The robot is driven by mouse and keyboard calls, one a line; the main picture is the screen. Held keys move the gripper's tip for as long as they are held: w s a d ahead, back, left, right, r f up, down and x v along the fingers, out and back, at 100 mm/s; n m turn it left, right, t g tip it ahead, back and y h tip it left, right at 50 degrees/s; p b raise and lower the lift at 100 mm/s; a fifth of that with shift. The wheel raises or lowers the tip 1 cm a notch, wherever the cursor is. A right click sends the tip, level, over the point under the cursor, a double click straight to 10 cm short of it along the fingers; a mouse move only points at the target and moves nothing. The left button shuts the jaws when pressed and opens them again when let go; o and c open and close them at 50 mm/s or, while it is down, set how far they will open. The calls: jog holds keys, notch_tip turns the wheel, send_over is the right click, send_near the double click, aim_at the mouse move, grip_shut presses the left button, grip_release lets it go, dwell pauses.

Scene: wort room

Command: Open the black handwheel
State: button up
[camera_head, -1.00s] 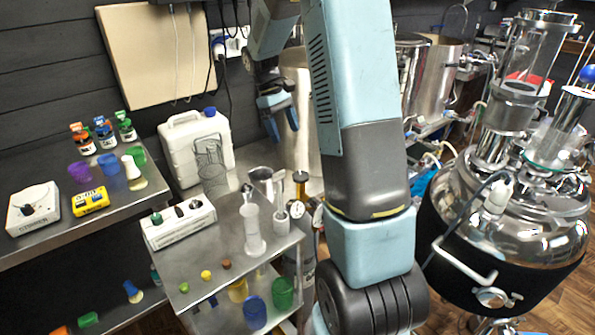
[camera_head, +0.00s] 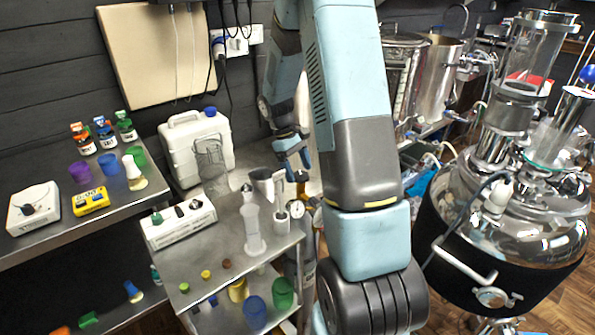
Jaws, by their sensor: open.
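A slim gas bottle (camera_head: 307,275) stands behind the right edge of the front steel table. Brass valve parts (camera_head: 301,190) and a round white gauge (camera_head: 296,208) sit at its top. A small dark piece above the brass looks like the black handwheel (camera_head: 301,176), but it is too small to make out clearly. My gripper (camera_head: 293,163) has blue fingers, is open and empty, and points down just above the valve in the picture. I cannot tell its exact gap to the wheel. My arm covers the area right of the bottle.
A large steel vessel (camera_head: 520,215) stands at right.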

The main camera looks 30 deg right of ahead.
jog(key=shift+s+f, duration=0.15)
jog(key=shift+f, duration=0.3)
jog(key=c, duration=1)
jog(key=shift+c, duration=0.2)
